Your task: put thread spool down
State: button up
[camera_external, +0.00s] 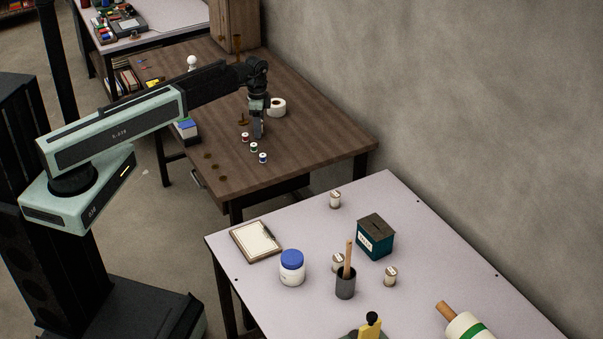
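Several small thread spools stand in a slanting row on the brown wooden table: a red and white one (245,137), a dark-banded white one (254,147) and a blue and white one (263,158). My gripper (257,133) points down over this table, just behind the row and closest to the red and dark-banded spools. Its fingers are small and dark here. I cannot tell whether they are open or shut, touch the table, or hold a spool.
A white roll (277,108) stands right of my gripper, and a small brown object (243,120) left of it. Several brown discs (215,166) lie near the table's left edge. A pale table (310,220) in front holds a blue-lidded jar (292,268) and a teal box (375,237).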

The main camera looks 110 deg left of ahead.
notch_tip(320, 180, up, 12)
jog(key=p, duration=1.2)
jog(key=shift+r, duration=0.15)
jog(key=shift+d, duration=0.1)
jog(key=w+d+m, duration=0.1)
jog(key=w+d, duration=0.5)
jog(key=d, duration=0.8)
jog(key=w+d, duration=0.5)
jog(key=d, duration=0.9)
jog(key=w+d+m, duration=0.1)
jog(key=w+d, duration=0.5)
jog(key=d, duration=0.8)
jog(key=s+d, duration=0.2)
jog(key=d, duration=1.5)
jog(key=shift+s, duration=0.3)
jog(key=shift+o, duration=0.6)
jog(key=shift+a, duration=0.1)
